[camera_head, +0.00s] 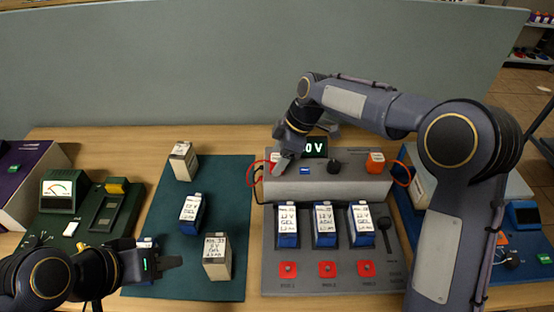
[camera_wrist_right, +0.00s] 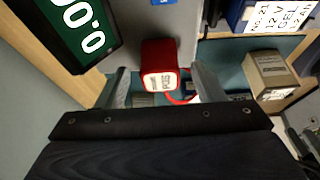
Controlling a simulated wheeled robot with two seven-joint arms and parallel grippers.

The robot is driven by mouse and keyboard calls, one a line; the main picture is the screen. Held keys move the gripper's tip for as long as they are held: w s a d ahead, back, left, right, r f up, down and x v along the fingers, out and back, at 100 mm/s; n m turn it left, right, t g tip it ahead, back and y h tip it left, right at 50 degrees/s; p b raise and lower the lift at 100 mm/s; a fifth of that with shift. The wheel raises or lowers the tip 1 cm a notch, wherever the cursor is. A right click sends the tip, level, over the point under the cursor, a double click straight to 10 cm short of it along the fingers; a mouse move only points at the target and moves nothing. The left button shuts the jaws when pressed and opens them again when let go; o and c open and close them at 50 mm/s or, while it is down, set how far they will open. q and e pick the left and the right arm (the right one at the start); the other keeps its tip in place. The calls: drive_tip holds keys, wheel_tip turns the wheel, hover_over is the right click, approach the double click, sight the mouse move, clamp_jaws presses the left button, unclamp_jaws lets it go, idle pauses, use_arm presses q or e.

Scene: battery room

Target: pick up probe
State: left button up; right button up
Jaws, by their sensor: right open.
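A red probe with a white label reading "POS" (camera_wrist_right: 160,68) stands on the meter console. In the right wrist view it sits between the two fingers of my right gripper (camera_wrist_right: 162,84), which is open, with gaps on both sides. In the head view this probe (camera_head: 274,158) is partly hidden by my right gripper (camera_head: 286,156) at the left end of the console. A second, orange-red probe (camera_head: 375,162) stands at the console's right end. My left gripper (camera_head: 160,258) is low at the left, near the green mat; its finger gap is unclear.
The grey console (camera_head: 325,184) has a display (camera_head: 313,147), a black knob (camera_head: 334,167) and several batteries in slots. More batteries stand on the green mat (camera_head: 165,222). A green tester (camera_head: 67,190) is at the left. A grey partition (camera_head: 240,65) rises behind the table.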

drive_tip(key=shift+a+f, duration=0.25)
drive_tip(key=shift+f, duration=0.4)
drive_tip(key=c, duration=1.1)
drive_tip(key=shift+r, duration=0.1)
